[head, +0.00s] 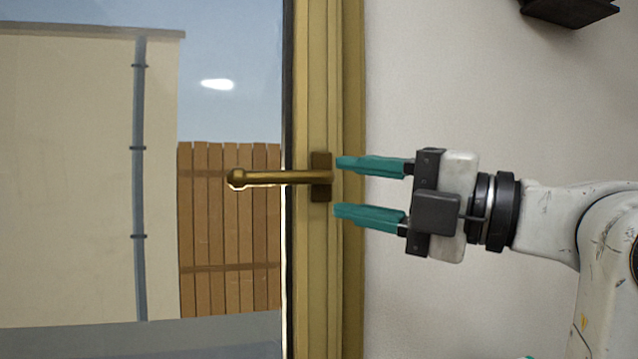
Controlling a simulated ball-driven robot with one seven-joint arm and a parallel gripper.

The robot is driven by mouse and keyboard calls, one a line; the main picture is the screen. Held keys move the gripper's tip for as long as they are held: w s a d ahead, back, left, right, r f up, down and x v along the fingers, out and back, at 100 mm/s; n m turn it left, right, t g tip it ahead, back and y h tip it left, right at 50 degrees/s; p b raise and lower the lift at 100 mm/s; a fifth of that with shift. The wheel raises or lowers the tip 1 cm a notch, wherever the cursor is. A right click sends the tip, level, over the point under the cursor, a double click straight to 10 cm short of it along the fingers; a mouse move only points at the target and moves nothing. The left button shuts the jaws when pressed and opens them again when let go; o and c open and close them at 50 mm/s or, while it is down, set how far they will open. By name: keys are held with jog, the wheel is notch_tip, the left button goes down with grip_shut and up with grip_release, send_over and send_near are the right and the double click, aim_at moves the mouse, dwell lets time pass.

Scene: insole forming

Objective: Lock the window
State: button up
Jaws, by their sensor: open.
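The window (140,250) fills the left of the head view, with a brass-coloured frame (322,290) along its right side. A brass handle (275,177) is mounted on a dark plate (321,194) on that frame. Its lever lies horizontal and points left across the glass. My gripper (336,186) has two teal fingers, one above the other, and is open and empty. Its fingertips overlap the right part of the frame in the picture, just right of the handle plate. I cannot tell whether they touch anything.
A pale wall (450,80) lies to the right of the frame and is mostly bare. A dark object (570,10) juts in at the top right. Through the glass I see a wooden fence (230,235), a drainpipe (139,190) and a beige building.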

aim_at(291, 180)
jog(key=p+x, duration=0.2)
jog(key=x, duration=0.8)
jog(key=shift+f, duration=0.15)
grip_shut()
